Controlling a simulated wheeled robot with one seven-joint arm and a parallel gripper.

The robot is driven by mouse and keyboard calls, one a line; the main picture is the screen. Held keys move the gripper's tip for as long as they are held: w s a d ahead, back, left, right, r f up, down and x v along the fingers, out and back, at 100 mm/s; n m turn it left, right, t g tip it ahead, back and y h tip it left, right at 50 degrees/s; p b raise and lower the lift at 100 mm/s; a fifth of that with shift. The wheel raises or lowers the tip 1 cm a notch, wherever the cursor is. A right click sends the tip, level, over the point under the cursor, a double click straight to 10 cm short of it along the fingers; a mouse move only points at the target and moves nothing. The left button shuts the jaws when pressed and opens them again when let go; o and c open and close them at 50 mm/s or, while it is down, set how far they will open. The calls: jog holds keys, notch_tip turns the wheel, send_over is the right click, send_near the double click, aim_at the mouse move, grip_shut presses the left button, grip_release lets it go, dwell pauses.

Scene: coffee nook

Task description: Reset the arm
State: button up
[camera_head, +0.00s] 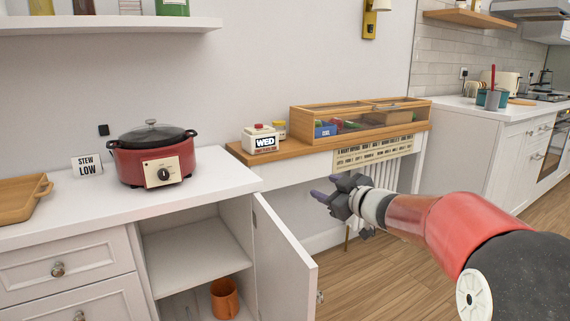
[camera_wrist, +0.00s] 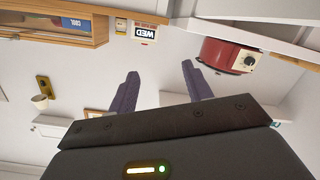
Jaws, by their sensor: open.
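My gripper (camera_head: 325,188) is stretched out in mid-air to the right of the open cabinet door, below the wooden shelf with the box. In the wrist view its two purple fingers (camera_wrist: 160,85) are spread apart with nothing between them. That view is upside down. My red and black arm reaches in from the right in the head view.
The open cabinet door (camera_head: 283,262) stands out left of my gripper; an orange mug (camera_head: 225,298) is inside the cabinet. A red slow cooker (camera_head: 155,158) and a "STEW LOW" sign (camera_head: 87,165) stand on the counter. A wooden divided box (camera_head: 360,127) sits on the wooden shelf (camera_head: 290,152).

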jog(key=s+d+m+h, duration=0.4)
jog(key=s+h, duration=0.1)
jog(key=s, duration=0.2)
jog(key=s+d+m+h, duration=0.4)
jog(key=s+h, duration=0.1)
jog(key=s, duration=0.2)
jog(key=s+f+m+g+h, duration=0.1)
jog(key=s+f+m+g, duration=0.1)
jog(key=s, duration=0.8)
jog(key=shift+d+f+g, duration=0.3)
jog(key=shift+f+g, duration=0.6)
jog(key=shift+f, duration=0.05)
jog(key=s+a+f+g+y, duration=0.1)
jog(key=s+f, duration=0.1)
jog(key=s, duration=0.2)
jog(key=s+a+f+g, duration=0.1)
jog(key=s+f+g, duration=0.1)
jog(key=s, duration=0.3)
jog(key=s+a+f+g+y, duration=0.1)
jog(key=s+a+f, duration=0.1)
jog(key=s+f, duration=0.2)
jog(key=shift+s+m+g+y, duration=0.3)
jog(key=shift+s+m, duration=0.1)
jog(key=shift+s, duration=0.35)
